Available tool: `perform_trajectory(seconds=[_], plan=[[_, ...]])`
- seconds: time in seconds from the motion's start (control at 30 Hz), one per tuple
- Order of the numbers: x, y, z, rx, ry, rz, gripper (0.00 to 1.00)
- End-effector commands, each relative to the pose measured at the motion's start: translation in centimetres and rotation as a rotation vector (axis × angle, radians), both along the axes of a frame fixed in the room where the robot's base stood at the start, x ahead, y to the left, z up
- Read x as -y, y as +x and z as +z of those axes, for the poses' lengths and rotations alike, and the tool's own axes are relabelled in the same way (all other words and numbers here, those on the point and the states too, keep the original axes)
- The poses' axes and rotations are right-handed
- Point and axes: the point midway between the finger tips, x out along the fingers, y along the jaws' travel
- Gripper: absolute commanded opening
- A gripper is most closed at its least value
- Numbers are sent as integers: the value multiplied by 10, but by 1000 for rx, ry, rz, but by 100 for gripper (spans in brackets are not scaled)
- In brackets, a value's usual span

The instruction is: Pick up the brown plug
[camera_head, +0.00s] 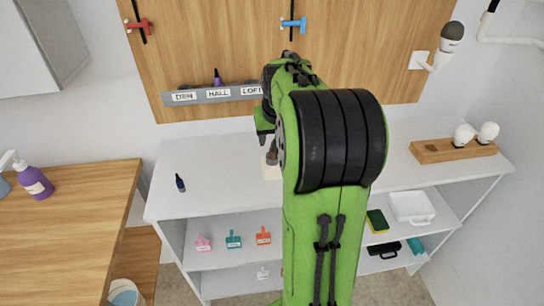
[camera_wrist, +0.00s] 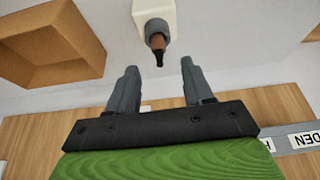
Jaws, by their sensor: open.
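The brown plug (camera_wrist: 158,42) has a black tip and sits in a grey collar on a white block (camera_wrist: 150,12) in the wrist view. In the head view the brown plug (camera_head: 272,156) stands on the white counter, partly hidden by my arm. My gripper (camera_wrist: 159,66) is open and empty. In the wrist view its two grey fingers point toward the plug, which shows just beyond the gap between their tips. The fingers appear apart from the plug. In the head view my arm hides most of the gripper.
A dark blue plug (camera_head: 180,183) stands on the counter (camera_head: 220,160) at left. A purple plug (camera_head: 217,77) sits at the grey labelled rail (camera_head: 240,92). A wooden bulb holder (camera_head: 430,151) is at right. An open wooden box (camera_wrist: 92,40) shows in the wrist view.

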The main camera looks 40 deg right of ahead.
Motion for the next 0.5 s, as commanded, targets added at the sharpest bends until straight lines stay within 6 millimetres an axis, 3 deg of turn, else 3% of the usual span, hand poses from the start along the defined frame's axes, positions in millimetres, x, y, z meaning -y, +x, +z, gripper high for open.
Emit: perform_trajectory(seconds=[0.23, 0.47, 0.5], plan=[[8, 12, -43, -4, 3, 0, 51], [9, 14, -45, -1, 0, 1, 51], [9, 14, -44, -1, 1, 0, 45]])
